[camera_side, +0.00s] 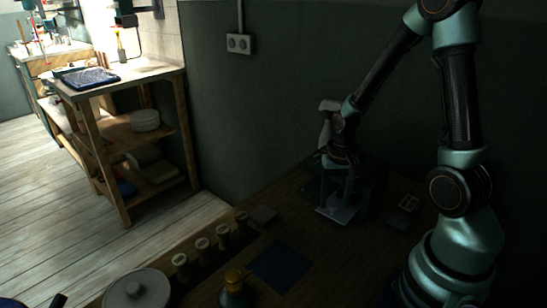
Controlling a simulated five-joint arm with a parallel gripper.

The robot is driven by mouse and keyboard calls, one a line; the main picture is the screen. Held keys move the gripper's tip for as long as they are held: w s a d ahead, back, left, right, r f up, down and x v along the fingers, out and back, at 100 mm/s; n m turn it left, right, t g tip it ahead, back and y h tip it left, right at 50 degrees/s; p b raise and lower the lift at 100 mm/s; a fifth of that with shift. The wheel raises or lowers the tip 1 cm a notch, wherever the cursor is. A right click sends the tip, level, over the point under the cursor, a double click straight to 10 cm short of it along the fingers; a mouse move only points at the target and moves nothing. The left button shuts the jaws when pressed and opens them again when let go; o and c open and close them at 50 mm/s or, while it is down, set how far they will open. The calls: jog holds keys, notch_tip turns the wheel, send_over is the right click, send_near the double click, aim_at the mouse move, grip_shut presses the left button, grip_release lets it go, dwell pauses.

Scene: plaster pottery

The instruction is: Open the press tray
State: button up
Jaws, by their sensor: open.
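My gripper (337,196) points down over the dark wooden table and is open. A flat, pale grey plate (338,214) lies just under its fingers, and a dark low body sits behind it against the dark wall. This looks like the press tray, but the area is dim and small. I cannot tell whether my fingers touch the plate or how far out it sits. Nothing is clearly held between the fingers.
Several small jars (202,246) line the table's left edge, near a small block (263,215).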

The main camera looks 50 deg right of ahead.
jog(key=shift+f, duration=0.55)
grip_shut()
dwell(1.1)
